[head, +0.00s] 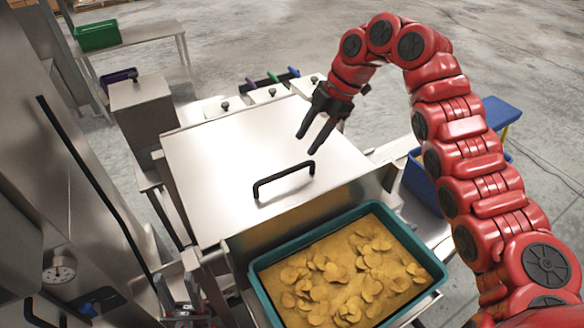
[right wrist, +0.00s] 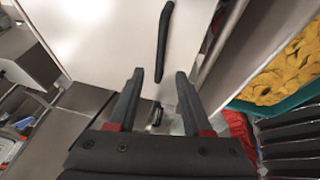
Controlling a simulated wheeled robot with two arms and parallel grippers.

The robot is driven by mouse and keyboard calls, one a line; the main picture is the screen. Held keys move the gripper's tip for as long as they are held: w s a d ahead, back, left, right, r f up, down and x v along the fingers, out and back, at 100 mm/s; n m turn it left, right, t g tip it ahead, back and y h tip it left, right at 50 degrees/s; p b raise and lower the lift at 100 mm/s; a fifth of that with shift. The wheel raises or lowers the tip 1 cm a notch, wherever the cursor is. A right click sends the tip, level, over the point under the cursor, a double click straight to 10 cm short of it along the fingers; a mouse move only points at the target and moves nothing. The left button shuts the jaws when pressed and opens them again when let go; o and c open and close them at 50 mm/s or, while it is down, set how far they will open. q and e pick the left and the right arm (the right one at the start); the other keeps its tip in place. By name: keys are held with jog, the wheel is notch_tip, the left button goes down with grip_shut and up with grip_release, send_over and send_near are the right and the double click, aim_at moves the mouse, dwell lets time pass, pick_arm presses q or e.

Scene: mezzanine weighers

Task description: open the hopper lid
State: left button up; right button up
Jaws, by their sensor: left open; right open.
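The hopper lid (head: 230,155) is a flat silver panel lying closed on the hopper. Its black bar handle (head: 284,180) stands near the edge by the teal tray. The handle also shows in the right wrist view (right wrist: 166,35). My right gripper (head: 312,138) is open and empty, raised above the lid with its fingers tilted down. In the right wrist view, its fingertips (right wrist: 160,75) frame the near end of the handle, apparently without contact. My left gripper (head: 176,292) is low at the lower left, beside the hopper, open and small in view.
A teal tray (head: 262,283) of yellow chips sits just in front of the lid. A tall steel machine with a gauge (head: 59,270) stands at the left. A steel box (head: 140,105) stands behind the lid's left corner. Open floor lies beyond.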

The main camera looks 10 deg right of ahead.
aim_at(289, 170)
jog(key=x, duration=0.8)
jog(key=shift+s+a+f+p, duration=0.1)
jog(key=shift+a+f+p, duration=0.15)
jog(key=shift+f+p, duration=0.1)
grip_shut()
dwell(1.1)
